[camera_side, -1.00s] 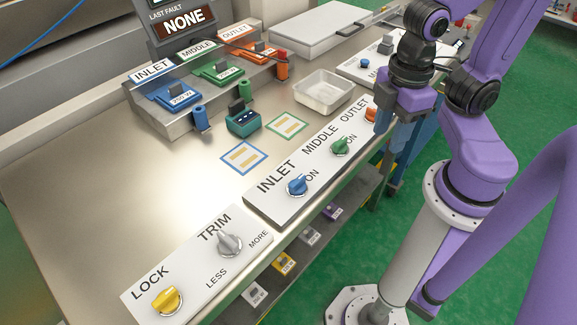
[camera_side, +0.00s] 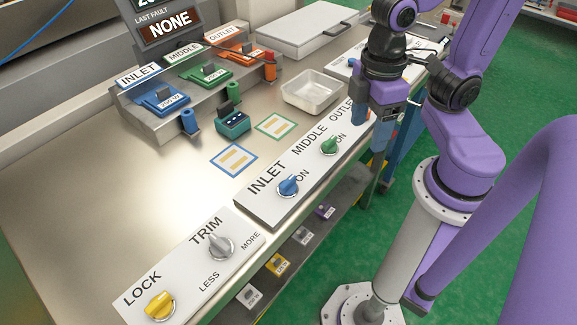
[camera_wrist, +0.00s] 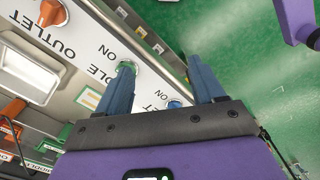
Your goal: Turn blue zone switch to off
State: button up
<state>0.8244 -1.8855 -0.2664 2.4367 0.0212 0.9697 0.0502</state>
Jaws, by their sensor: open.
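The blue zone switch (camera_side: 288,185) is a blue rotary knob on the white panel under the word INLET, with ON printed to its right. Its exact pointer direction is hard to tell. In the wrist view the blue knob (camera_wrist: 174,104) shows between my fingers, partly cut off by the gripper body. My gripper (camera_side: 371,132) has blue fingers and hangs at the panel's far end, near OUTLET, well away from the blue knob. In the wrist view my gripper (camera_wrist: 161,72) is open, with nothing between its fingertips.
The green MIDDLE knob (camera_side: 330,145) stands between my gripper and the blue knob. The orange OUTLET knob (camera_wrist: 50,13) is hidden in the side view. A grey TRIM knob (camera_side: 220,245) and yellow LOCK knob (camera_side: 160,304) are nearer. A white tray (camera_side: 311,91) stands behind.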

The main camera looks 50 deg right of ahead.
aim_at(287, 180)
jog(key=w+a+r+m+g, duration=0.2)
jog(key=w+a+r+m, duration=0.2)
jog(key=w+a+m, duration=0.25)
jog(key=w+a+r+m+g, duration=0.2)
jog(key=w+a+r+m, duration=0.3)
jog(key=w+a, duration=0.25)
jog(key=x, duration=1.1)
jog(key=d+x, duration=0.1)
jog(key=x, duration=0.5)
jog(key=shift+w+f, duration=0.2)
jog(key=shift+f, duration=0.05)
jog(key=c, duration=1.1)
jog(key=shift+o, duration=0.2)
